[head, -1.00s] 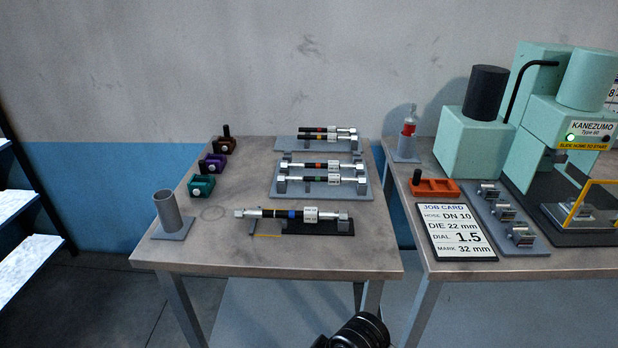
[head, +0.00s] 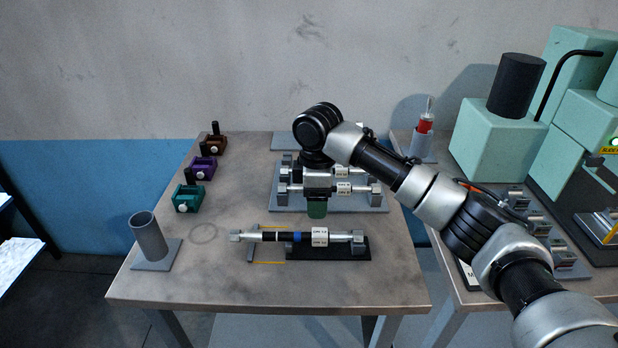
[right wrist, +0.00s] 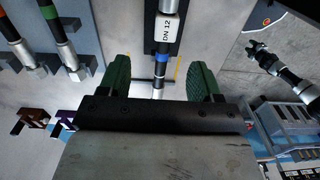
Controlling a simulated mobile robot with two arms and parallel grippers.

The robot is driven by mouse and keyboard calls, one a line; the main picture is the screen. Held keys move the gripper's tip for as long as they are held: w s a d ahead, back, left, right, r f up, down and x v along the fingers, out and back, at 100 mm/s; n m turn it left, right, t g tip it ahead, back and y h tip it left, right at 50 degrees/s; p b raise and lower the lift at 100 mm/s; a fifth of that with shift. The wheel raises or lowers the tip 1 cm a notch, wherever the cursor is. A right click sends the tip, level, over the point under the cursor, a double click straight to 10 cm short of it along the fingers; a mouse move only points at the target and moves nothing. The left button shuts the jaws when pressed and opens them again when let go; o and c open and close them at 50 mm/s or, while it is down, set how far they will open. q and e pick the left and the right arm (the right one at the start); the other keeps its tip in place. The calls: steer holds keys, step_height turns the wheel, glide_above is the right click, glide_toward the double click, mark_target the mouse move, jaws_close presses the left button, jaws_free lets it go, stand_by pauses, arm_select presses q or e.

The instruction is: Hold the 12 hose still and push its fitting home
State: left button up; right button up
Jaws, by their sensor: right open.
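The DN 12 hose (head: 272,236), black with a blue band and a white label, lies across a dark holder (head: 345,250) near the front of the left bench. A silver fitting (head: 236,237) is at its left end, another metal end (head: 357,236) at its right. My right gripper (head: 317,208) is above and just behind the hose, pointing down. In the right wrist view its green fingers (right wrist: 160,82) are apart and empty, with the hose (right wrist: 161,60) showing between them, below. An arm that looks like my left (right wrist: 262,52) shows small at the right there; its jaws are unclear.
Behind, a grey rack (head: 345,200) holds more hoses, partly hidden by my right arm. A grey cup (head: 148,237) stands at left, with green (head: 188,198), purple (head: 201,169) and brown (head: 214,146) blocks behind it. The green press (head: 478,140) stands right. The bench's front strip is clear.

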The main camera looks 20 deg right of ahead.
mark_target(318, 232)
steer(key=shift+s+d+f, duration=0.1)
steer(key=shift+s+f, duration=0.35)
steer(key=shift+s, duration=0.2)
step_height(318, 232, down, 3)
steer(key=shift+s+p, duration=0.1)
steer(key=shift+p, duration=0.3)
steer(key=f, duration=0.3)
steer(key=shift+w+f, duration=0.1)
steer(key=shift+w, duration=0.15)
step_height(318, 232, down, 2)
steer(key=shift+f, duration=0.3)
jaws_close()
arm_select(q)
steer(key=s, duration=0.1)
steer(key=s+r, duration=0.1)
steer(key=s, duration=0.1)
steer(key=shift+a+r, duration=0.1)
steer(key=shift+r, duration=0.05)
